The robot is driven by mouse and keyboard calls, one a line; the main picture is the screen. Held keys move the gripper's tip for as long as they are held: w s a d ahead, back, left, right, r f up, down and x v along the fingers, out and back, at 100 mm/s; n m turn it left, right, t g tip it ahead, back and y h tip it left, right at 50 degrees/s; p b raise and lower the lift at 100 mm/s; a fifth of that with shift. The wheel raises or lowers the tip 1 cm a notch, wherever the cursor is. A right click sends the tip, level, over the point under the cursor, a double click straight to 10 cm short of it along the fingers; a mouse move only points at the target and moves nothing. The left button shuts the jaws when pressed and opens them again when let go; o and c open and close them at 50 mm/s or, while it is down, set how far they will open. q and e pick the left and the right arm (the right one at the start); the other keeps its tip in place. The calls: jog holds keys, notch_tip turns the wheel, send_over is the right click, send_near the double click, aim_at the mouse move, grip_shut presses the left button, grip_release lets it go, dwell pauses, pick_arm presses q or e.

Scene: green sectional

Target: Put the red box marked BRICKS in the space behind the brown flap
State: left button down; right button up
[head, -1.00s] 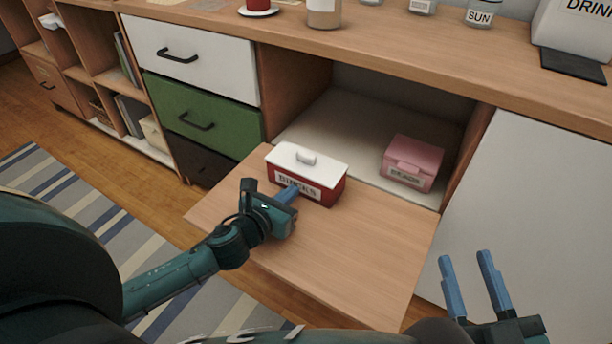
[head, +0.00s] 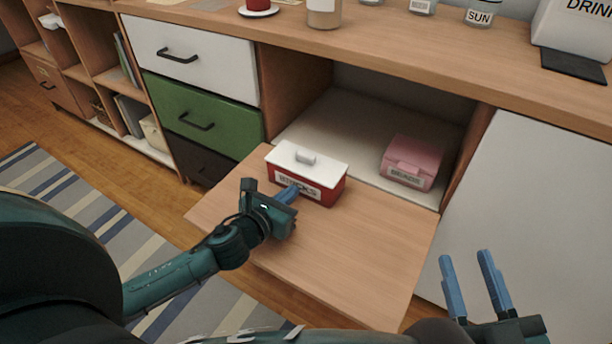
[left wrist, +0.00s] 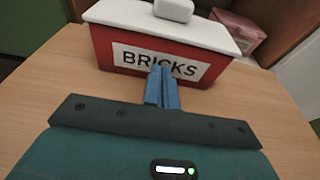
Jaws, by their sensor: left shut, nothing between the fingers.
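The red box marked BRICKS (head: 320,192), with a white lid and knob, sits upright on the lowered brown flap (head: 330,255), near the opening. It also shows in the left wrist view (left wrist: 105,50). The space behind the flap (head: 345,118) is open, with a pale floor. My left gripper (head: 292,190) is shut and empty, its fingertips at the box's labelled front face. In the left wrist view its blue fingers (left wrist: 162,72) are together, overlapping the lower edge of the label; I cannot tell if they touch. My right gripper (head: 468,258) is open and empty at the lower right.
A pink box (head: 412,163) stands inside the space on the right, and the left part of the space floor is clear. Drawers (head: 205,122) flank the opening on the left and a white door (head: 530,215) on the right. Jars stand on the top.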

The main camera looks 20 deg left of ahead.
aim_at(297, 183)
pick_arm(q)
jog(key=shift+w, duration=0.3)
jog(key=shift+w+d+p, duration=0.2)
jog(key=shift+w+p, duration=0.1)
jog(key=shift+w, duration=1.05)
jog(key=shift+w+d+p, duration=0.2)
jog(key=shift+w+p, duration=0.05)
jog(key=shift+w, duration=1.05)
jog(key=shift+w+d, duration=0.2)
jog(key=shift+w, duration=1.15)
jog(key=shift+w+d, duration=0.15)
jog(key=shift+w, duration=1.2)
jog(key=shift+w+d, duration=0.2)
jog(key=shift+w, duration=0.95)
jog(key=shift+w+d, duration=0.15)
jog(key=shift+w, duration=0.95)
jog(key=shift+w+d+b, duration=0.15)
jog(key=shift+w+b, duration=0.15)
jog(key=shift+w, duration=0.55)
jog(key=shift+w+d+b, duration=0.1)
jog(key=shift+w+b, duration=0.15)
jog(key=shift+w, duration=0.6)
